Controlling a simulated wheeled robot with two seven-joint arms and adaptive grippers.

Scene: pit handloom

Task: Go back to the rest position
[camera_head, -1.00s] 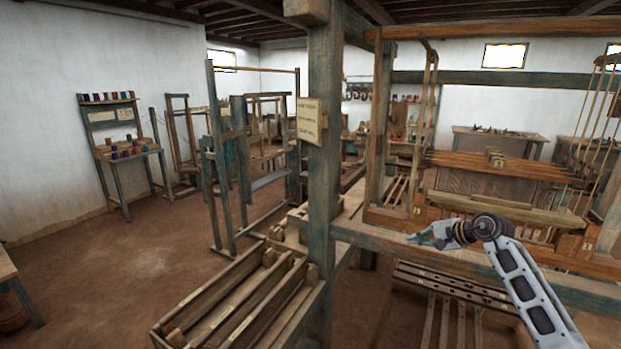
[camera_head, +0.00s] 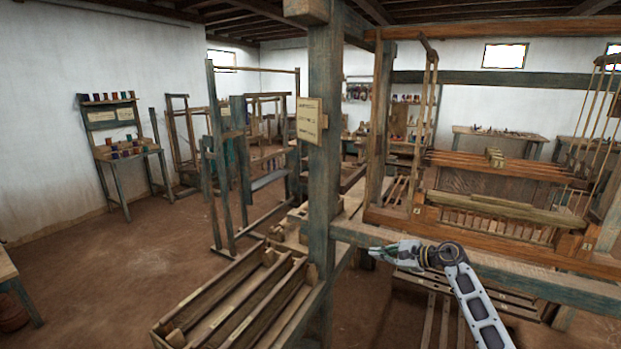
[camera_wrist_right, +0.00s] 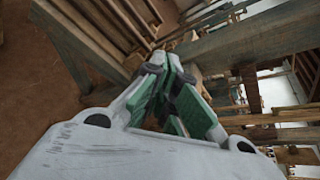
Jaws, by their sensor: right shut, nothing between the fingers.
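My right gripper (camera_head: 380,252) is in front of the loom's front beam (camera_head: 480,268), to the right of the tall blue-grey post (camera_head: 322,150). Its arm comes in from the lower right. In the right wrist view my right gripper (camera_wrist_right: 165,62) shows its green-and-grey fingers closed together at the tips, with nothing between them. The wooden loom frame (camera_wrist_right: 260,40) fills the upper right of that view. My left gripper does not show in any view.
A slatted wooden trough (camera_head: 235,300) stands in the lower middle, left of the post. The loom's cloth beam and threads (camera_head: 500,205) lie behind my right arm. A spool rack (camera_head: 120,140) stands at the left wall. The brown floor (camera_head: 130,260) at left is clear.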

